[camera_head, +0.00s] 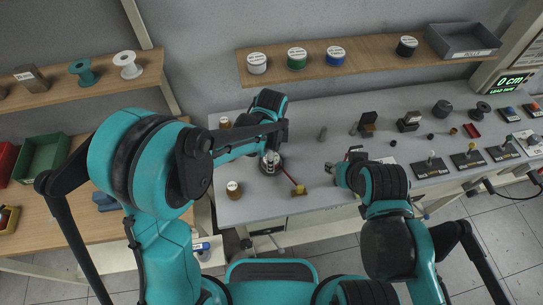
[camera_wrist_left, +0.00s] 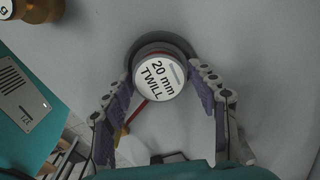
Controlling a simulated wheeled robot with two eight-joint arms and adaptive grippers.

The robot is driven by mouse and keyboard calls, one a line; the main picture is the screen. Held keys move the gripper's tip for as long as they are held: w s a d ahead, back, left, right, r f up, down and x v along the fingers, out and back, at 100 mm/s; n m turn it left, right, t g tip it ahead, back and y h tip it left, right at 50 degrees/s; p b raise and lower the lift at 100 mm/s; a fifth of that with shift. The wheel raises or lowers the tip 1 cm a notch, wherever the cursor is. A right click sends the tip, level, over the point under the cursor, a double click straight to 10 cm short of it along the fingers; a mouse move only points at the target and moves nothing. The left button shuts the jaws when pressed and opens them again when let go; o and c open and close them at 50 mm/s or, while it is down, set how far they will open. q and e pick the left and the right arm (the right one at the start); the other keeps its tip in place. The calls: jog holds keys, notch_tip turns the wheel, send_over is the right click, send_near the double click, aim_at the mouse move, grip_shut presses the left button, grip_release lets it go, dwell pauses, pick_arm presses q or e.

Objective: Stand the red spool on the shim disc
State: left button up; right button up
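The red spool (camera_wrist_left: 158,76) has a white top reading "20 mm TWILL" and a thin red rim. In the left wrist view it is over a wider dark round disc (camera_wrist_left: 183,43), probably the shim disc. I cannot tell whether it rests on it. My left gripper (camera_wrist_left: 164,68) has its fingers spread on both sides of the spool, with a small gap at the right finger. In the head view the spool top (camera_head: 271,157) and dark disc (camera_head: 272,169) show beneath my left gripper (camera_head: 270,154). My right gripper (camera_head: 338,160) is apart, over the bench; its fingers are unclear.
A red strip (camera_head: 290,179) runs from the disc to a small yellow-brown block (camera_head: 299,191). A brown jar (camera_head: 233,190) stands left of the disc. Dark blocks (camera_head: 368,122) and several small parts stand farther right. The bench (camera_head: 310,155) between the grippers is mostly clear.

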pick_arm(q)
jog(key=shift+r, duration=0.1)
jog(key=shift+r+p, duration=0.25)
jog(key=shift+p, duration=0.05)
notch_tip(320, 180, up, 11)
jog(key=p, duration=0.3)
jog(key=s+a+r+n+t, duration=0.3)
jog(key=s+a+n, duration=0.3)
jog(key=a+n, duration=0.3)
jog(key=s+a+r+n+t, duration=0.3)
jog(key=s+a+n+t, duration=0.1)
jog(key=a+n, duration=0.5)
jog(key=shift+s+n, duration=0.3)
jog(key=shift+s, duration=0.55)
jog(key=shift+f, duration=0.15)
